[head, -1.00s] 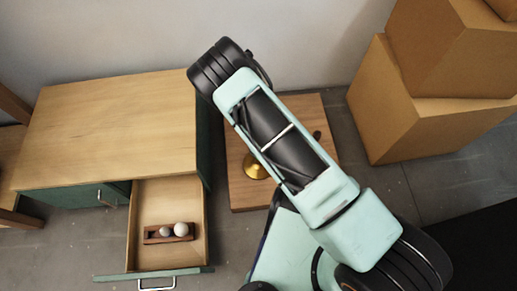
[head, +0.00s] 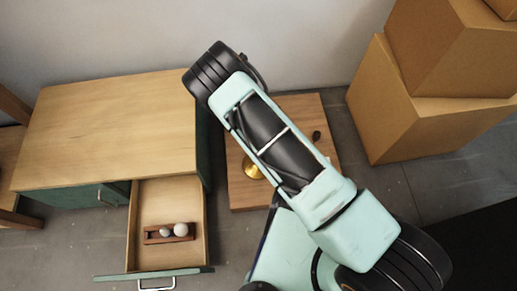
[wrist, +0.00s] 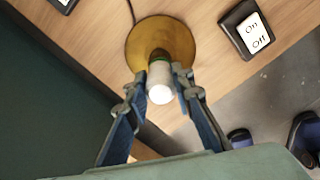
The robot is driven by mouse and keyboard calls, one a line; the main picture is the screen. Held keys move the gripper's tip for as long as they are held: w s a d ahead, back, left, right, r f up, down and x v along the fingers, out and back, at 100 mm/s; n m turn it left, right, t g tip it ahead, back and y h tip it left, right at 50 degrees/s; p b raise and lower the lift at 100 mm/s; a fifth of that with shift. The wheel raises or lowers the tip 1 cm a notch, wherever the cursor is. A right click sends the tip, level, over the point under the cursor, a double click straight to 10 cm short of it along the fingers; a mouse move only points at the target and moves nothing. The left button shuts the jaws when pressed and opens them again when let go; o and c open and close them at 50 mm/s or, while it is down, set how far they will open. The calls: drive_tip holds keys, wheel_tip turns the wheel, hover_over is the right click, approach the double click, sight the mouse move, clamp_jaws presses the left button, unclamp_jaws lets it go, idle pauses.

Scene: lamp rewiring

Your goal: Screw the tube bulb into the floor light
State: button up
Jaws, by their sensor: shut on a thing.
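In the wrist view the white tube bulb (wrist: 160,84) is between the two fingers of my gripper (wrist: 161,92), which is shut on it. The bulb lines up with the dark socket of the floor light, whose round brass base (wrist: 175,32) lies beyond it. A greenish band shows where bulb and socket meet; I cannot tell how far the bulb is seated. In the head view the brass base (head: 252,168) shows partly beside my arm on a wooden board. My gripper and the bulb are hidden there behind my arm.
A black On/Off switch (wrist: 246,29) lies on the board (head: 240,196). Cardboard boxes (head: 420,125) stand at the right.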

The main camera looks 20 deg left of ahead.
drive_tip(key=shift+d+m, duration=0.1)
drive_tip(key=shift+m, duration=0.5)
drive_tip(key=o, duration=1.1)
drive_tip(key=shift+o, duration=0.2)
